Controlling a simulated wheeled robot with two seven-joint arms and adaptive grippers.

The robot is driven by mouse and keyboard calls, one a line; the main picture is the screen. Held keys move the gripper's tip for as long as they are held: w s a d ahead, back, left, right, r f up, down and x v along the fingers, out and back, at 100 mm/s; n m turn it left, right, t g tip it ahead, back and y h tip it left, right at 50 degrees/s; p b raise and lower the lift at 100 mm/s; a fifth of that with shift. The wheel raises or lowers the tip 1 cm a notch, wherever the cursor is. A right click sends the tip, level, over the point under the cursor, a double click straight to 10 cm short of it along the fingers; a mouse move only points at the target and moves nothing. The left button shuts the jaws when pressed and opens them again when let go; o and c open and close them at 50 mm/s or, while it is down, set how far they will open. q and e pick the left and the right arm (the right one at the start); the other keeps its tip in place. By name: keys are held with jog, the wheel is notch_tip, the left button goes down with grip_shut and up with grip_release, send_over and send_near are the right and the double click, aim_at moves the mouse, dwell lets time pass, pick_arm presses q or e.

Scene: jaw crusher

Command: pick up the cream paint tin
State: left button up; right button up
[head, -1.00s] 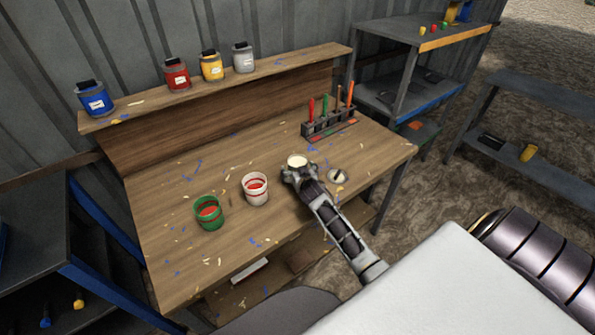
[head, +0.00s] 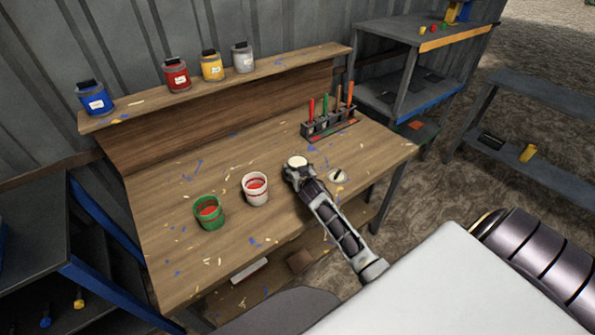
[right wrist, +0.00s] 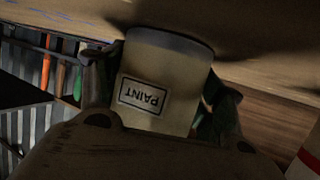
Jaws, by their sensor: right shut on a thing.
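The cream paint tin shows its round pale top (head: 297,161) in the head view, at the end of my right arm over the workbench. In the right wrist view the cream tin (right wrist: 165,75) fills the middle, with a PAINT label that appears upside down. My right gripper (head: 296,170) is shut on it, with a dark finger on each side of the tin. I cannot tell whether the tin's base touches the bench top. My left gripper is not in view.
A white tin with red bands (head: 255,189) and a green tin (head: 208,212) stand left of my gripper. A rack of coloured-handled tools (head: 328,122) stands behind. A small round lid (head: 338,176) lies to the right. Several tins line the shelf (head: 140,107).

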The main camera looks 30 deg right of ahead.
jog(key=shift+r, duration=0.1)
jog(key=c, duration=0.3)
notch_tip(320, 180, up, 10)
dwell(0.7)
dwell(0.4)
